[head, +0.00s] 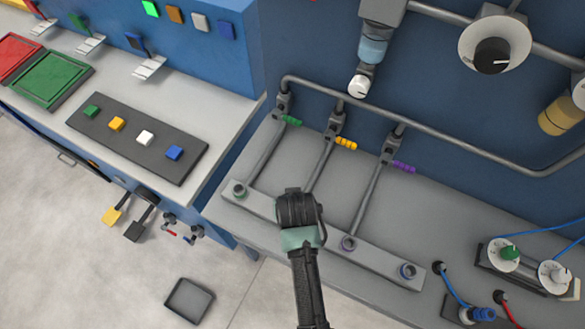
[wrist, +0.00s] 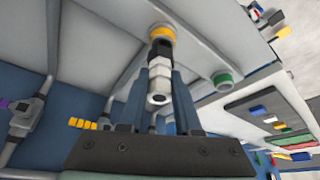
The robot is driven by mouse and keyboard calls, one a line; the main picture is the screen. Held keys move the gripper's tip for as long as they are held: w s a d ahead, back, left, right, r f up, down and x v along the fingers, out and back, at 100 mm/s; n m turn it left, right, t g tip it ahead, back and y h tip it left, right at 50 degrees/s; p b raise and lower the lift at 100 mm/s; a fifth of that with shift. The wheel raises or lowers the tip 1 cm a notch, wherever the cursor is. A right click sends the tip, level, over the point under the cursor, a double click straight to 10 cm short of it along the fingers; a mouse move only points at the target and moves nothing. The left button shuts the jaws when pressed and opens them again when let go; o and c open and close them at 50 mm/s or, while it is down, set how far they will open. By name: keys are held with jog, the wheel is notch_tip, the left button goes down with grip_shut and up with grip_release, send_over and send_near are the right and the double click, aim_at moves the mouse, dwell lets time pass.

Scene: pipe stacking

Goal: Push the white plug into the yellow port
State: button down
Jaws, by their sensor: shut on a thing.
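The white plug (wrist: 159,72), with dark and grey bands, stands between the fingers of my gripper (wrist: 164,92) in the wrist view. My gripper is shut on it. The plug's far end lines up with the yellow port (wrist: 162,31), a yellow ring on the grey bar, and appears to meet it. I cannot tell how deep the plug sits. In the head view my gripper (head: 297,207) is over the grey bar, between the green and purple ports, and hides the plug and the yellow port.
The green port (head: 239,189) is on the left, and the purple port (head: 348,243) and blue port (head: 408,271) are on the right along the bar. Grey pipes (head: 371,200) run back to the blue wall. Cabled connectors (head: 480,314) stand at the lower right.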

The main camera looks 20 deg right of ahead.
jog(key=shift+f+b, duration=0.55)
jog(key=shift+f, duration=0.3)
jog(key=c, duration=0.5)
grip_release()
jog(key=shift+r, duration=0.2)
jog(key=v, duration=1.2)
jog(key=shift+s+a+r, duration=0.1)
jog(key=shift+s+r, duration=0.1)
jog(key=shift+r, duration=0.1)
